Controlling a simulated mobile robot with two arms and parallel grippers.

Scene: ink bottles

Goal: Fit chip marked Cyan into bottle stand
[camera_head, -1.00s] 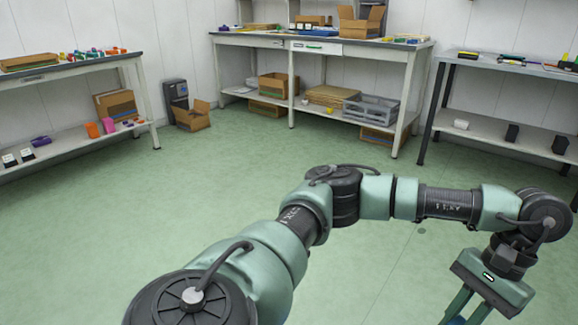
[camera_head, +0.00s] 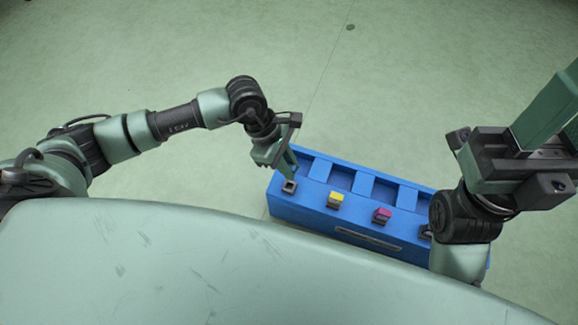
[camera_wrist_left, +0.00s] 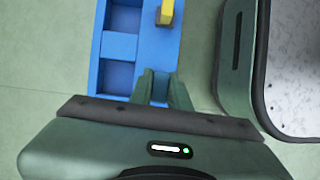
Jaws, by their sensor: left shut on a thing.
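The blue bottle stand (camera_head: 330,224) lies below me, with a row of open compartments at the back and small chip seats along the front. A yellow chip (camera_head: 336,199) and a magenta chip (camera_head: 382,214) sit in middle seats. My left gripper (camera_head: 288,178) points down at the leftmost seat (camera_head: 289,187), fingers close over it. It is shut on a small chip, taken as the Cyan one; the fingers hide it and no marking is readable. In the left wrist view the fingers (camera_wrist_left: 160,85) overlap the stand (camera_wrist_left: 140,47), with the yellow chip (camera_wrist_left: 165,14) ahead.
My right arm and gripper (camera_head: 545,120) cover the right end of the stand and hide its last seat in part. My own pale green body fills the bottom. Green floor (camera_head: 200,50) is clear beyond the stand.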

